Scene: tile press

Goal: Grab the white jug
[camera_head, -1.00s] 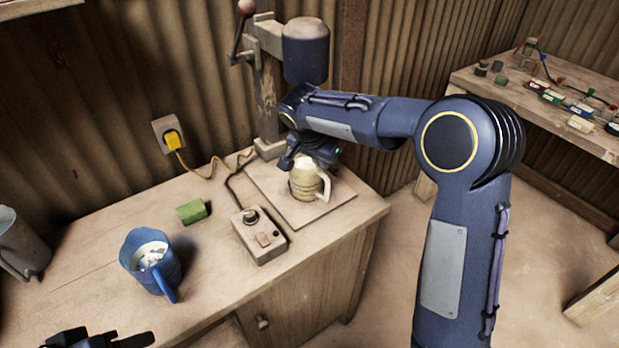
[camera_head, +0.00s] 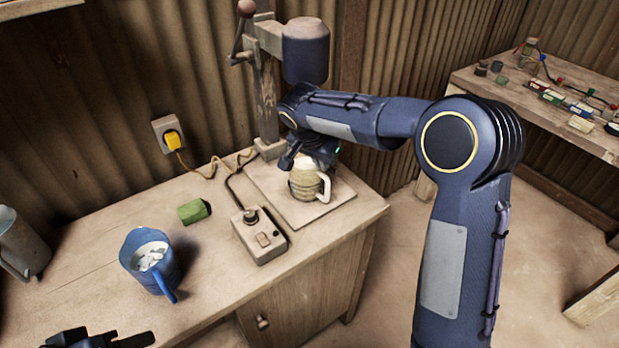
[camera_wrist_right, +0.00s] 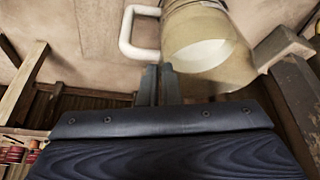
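The jug (camera_head: 306,184) is cream with a ringed body and a white handle. It stands upright on the square board under the press. My right gripper (camera_head: 305,160) is right over its top and hides part of it. In the right wrist view, the fingers (camera_wrist_right: 158,84) show as two dark bars close together at the rim of the jug (camera_wrist_right: 203,38), near the lower end of its handle. Whether they grip its wall is not clear. My left gripper (camera_head: 98,341) shows only partly at the bottom left edge, apart from everything.
The press (camera_head: 306,52) rises behind the jug. A control box (camera_head: 259,236) with a cable, a green block (camera_head: 194,211) and a blue mug (camera_head: 150,262) stand left of the board (camera_head: 291,216). A grey jug (camera_head: 18,243) is at the far left. A side shelf (camera_head: 548,110) holds small parts.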

